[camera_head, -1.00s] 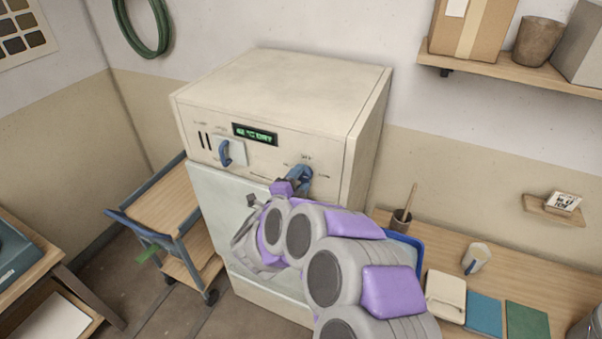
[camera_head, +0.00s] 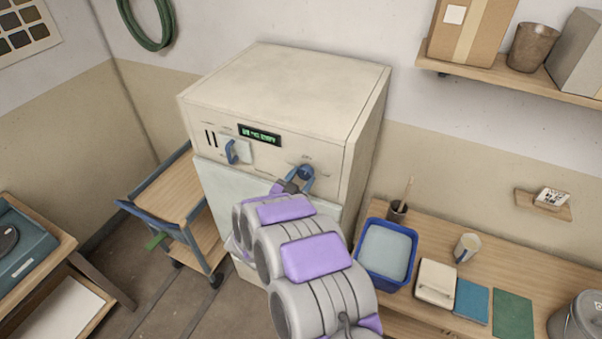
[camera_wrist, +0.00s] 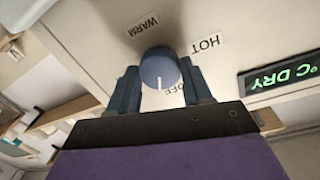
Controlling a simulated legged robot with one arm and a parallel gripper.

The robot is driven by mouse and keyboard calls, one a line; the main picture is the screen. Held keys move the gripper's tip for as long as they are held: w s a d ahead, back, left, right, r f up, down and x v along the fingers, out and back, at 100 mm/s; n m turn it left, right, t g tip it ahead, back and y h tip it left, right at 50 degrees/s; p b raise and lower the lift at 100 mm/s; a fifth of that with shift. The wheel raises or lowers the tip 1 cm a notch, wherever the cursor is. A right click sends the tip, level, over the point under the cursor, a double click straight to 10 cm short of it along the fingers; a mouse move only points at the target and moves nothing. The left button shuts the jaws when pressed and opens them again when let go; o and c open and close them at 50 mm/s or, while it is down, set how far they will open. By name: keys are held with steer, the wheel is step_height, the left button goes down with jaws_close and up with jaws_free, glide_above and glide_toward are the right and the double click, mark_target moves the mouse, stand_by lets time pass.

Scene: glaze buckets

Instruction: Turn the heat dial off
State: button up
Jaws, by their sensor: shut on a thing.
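The heat dial (camera_head: 307,173) is a round blue knob at the right of the cream cabinet's front panel (camera_head: 270,160). In the wrist view the dial (camera_wrist: 158,68) sits between the two blue fingers of my gripper (camera_wrist: 160,82), which is shut on it. A white pointer line on the dial's face points down in that view, toward the partly covered OFF label (camera_wrist: 173,88). The WARM label (camera_wrist: 144,25) is at upper left and the HOT label (camera_wrist: 204,45) at upper right. My gripper (camera_head: 298,180) also shows in the head view, with my arm coming up from below.
A blue handle (camera_head: 232,151) and a lit green display (camera_head: 260,135) are left of the dial. A trolley (camera_head: 165,205) stands left of the cabinet.

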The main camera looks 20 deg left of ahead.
steer(key=n+p, duration=0.2)
steer(key=n, duration=0.2)
steer(key=shift+f+n+p, duration=0.15)
steer(key=shift+n+p, duration=0.2)
steer(key=shift+n, duration=0.05)
stand_by(0.4)
steer(key=o, duration=1)
steer(key=shift+a, duration=0.25)
steer(key=shift+o, duration=0.2)
steer(key=shift+d, duration=0.1)
